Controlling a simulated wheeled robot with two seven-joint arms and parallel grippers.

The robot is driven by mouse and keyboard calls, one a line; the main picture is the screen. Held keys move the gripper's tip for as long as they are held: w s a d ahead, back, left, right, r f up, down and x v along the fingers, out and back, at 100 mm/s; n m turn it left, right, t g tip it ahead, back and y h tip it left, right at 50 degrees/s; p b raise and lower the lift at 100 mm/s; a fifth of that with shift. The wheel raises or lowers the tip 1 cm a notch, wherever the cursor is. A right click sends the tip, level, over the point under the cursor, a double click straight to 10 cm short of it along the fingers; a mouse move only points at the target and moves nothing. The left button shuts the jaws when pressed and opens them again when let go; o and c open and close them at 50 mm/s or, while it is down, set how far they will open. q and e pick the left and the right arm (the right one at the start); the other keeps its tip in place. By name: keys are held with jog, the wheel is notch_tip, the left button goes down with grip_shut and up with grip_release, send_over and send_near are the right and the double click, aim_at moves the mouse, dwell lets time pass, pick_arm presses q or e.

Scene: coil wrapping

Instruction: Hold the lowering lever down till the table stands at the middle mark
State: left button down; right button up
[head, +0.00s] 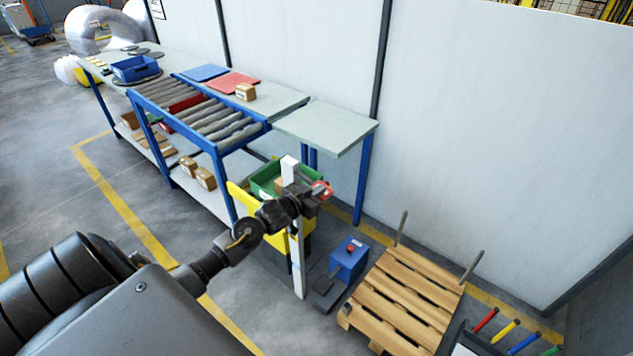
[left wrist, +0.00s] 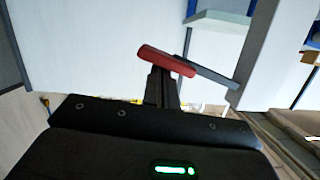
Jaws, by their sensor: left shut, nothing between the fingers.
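The red lever handle (head: 323,190) sits on the white upright post (head: 297,250), and my left gripper (head: 309,193) is right at it. In the left wrist view the red handle (left wrist: 166,61) lies across the tips of my left gripper (left wrist: 161,88), with a grey bar running off to the right. The fingers are shut with nothing between them; whether they touch the handle I cannot tell. The yellow lift table (head: 240,201) stands just left of the post with a green crate (head: 263,181) on it. I cannot read any height marks. My right gripper is out of view.
A blue box with a red button (head: 349,260) stands on the floor right of the post. A roller conveyor (head: 215,125) and a side table (head: 328,124) stand behind. Coloured handles (head: 505,332) show at lower right.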

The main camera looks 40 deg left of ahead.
aim_at(319, 183)
pick_arm(q)
jog(key=shift+s+f, duration=0.1)
jog(key=shift+f, duration=0.2)
jog(key=s+d+r+p, duration=0.1)
jog(key=s+r+p, duration=0.1)
jog(key=s+r, duration=0.4)
jog(key=shift+v, duration=1.9)
jog(key=shift+d+f, duration=0.1)
jog(key=shift+d, duration=0.05)
